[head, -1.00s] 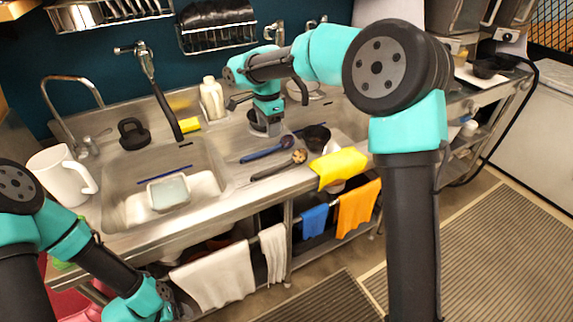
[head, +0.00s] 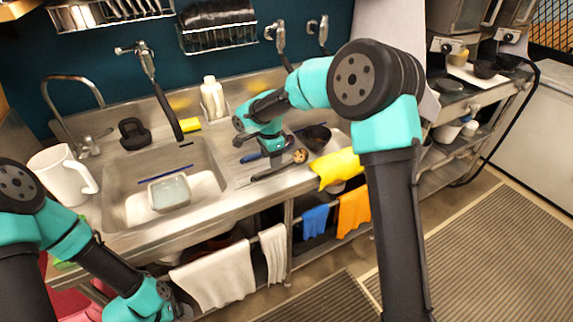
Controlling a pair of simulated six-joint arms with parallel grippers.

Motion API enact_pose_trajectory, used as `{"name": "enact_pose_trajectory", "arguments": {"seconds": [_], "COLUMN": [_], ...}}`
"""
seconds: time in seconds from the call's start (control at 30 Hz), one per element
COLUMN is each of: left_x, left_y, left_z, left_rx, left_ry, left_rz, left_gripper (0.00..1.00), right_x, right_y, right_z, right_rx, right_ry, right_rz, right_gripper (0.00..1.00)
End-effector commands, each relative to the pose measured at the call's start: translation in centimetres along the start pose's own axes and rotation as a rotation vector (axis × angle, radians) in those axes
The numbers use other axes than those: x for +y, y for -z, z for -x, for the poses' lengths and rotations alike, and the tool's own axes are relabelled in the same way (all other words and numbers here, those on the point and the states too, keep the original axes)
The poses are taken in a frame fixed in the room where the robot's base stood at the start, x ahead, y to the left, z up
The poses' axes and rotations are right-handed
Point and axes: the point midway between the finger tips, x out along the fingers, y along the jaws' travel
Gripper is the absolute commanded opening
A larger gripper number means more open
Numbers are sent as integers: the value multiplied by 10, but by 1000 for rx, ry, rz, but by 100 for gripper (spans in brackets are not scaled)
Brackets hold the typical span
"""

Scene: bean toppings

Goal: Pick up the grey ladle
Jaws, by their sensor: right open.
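The grey ladle (head: 300,156) lies on the steel counter right of the sink basin. Its handle points left, and its bowl end looks brownish and speckled. A blue-handled ladle (head: 250,157) lies just behind it, now mostly covered by my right gripper. My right gripper (head: 274,164) is open and low over the two handles, left of the grey ladle's bowl. I cannot tell whether its fingers touch the grey handle, which is partly hidden. My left gripper (head: 180,308) is low at the counter's front, with its fingers unclear.
A black bowl (head: 316,137) stands behind the ladle's bowl, and a yellow cloth (head: 338,168) lies to its right over the counter edge. The sink (head: 125,185) holds a clear container (head: 169,191). A white jug (head: 62,175) and a white bottle (head: 212,97) stand nearby.

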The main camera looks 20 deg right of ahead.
Motion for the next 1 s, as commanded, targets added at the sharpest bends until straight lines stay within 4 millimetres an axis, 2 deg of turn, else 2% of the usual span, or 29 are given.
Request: {"name": "enact_pose_trajectory", "arguments": {"seconds": [0.3,0.7,1.0], "left_x": [0,0,0], "left_y": [0,0,0], "left_z": [0,0,0], "left_rx": [0,0,0], "left_ry": [0,0,0], "left_rz": [0,0,0], "left_gripper": [100,100,100], "right_x": [0,-4,-4], "right_y": [0,0,-1], "right_z": [-2,-48,-52], "right_rx": [0,1,0], "right_ry": [-1,-1,2], "right_rz": [0,0,0], "right_gripper": [55,55,55]}}
